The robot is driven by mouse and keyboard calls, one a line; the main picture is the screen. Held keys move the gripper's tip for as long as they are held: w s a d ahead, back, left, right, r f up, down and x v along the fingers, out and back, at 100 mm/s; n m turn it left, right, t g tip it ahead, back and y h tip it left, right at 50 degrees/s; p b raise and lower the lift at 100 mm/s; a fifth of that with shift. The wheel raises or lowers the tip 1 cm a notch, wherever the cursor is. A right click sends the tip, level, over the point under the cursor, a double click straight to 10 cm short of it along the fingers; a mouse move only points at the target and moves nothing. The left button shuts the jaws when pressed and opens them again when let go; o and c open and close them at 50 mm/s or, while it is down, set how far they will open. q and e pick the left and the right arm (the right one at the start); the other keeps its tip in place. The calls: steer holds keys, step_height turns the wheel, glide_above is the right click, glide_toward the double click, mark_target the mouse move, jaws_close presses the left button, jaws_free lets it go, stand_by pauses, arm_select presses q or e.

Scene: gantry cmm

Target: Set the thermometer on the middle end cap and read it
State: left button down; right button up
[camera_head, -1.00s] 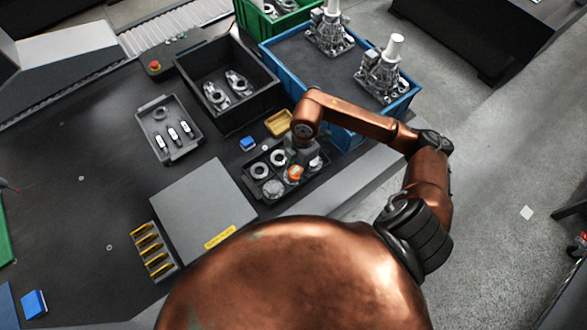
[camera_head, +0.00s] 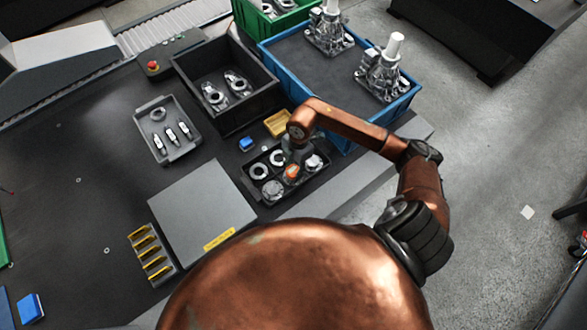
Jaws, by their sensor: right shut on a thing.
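My right gripper (camera_head: 291,160) is over a black tray (camera_head: 253,185) of round end caps, shut on an orange thermometer (camera_head: 291,171). The thermometer is just above or touching the caps; I cannot tell which. Two pale ring-shaped caps (camera_head: 259,170) show at the tray's left side, a grey cap (camera_head: 272,190) at its front, and another cap (camera_head: 314,162) at its right. The tray's middle is largely hidden under the gripper and thermometer. The thermometer's display cannot be read from here. My left gripper is not in view.
A yellow bin (camera_head: 277,123) and a small blue block (camera_head: 246,144) stand behind the tray. A black crate (camera_head: 215,113), a blue bin (camera_head: 275,62) with castings and a dark tray with parts (camera_head: 148,116) lie farther back. A grey plate (camera_head: 195,200) lies to the left.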

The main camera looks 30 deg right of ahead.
mark_target(296, 168)
steer(key=o, duration=1.3)
steer(key=shift+f, duration=0.1)
step_height(296, 168, up, 12)
steer(key=d+p, duration=0.1)
steer(key=shift+d, duration=0.2)
steer(key=shift+w, duration=0.1)
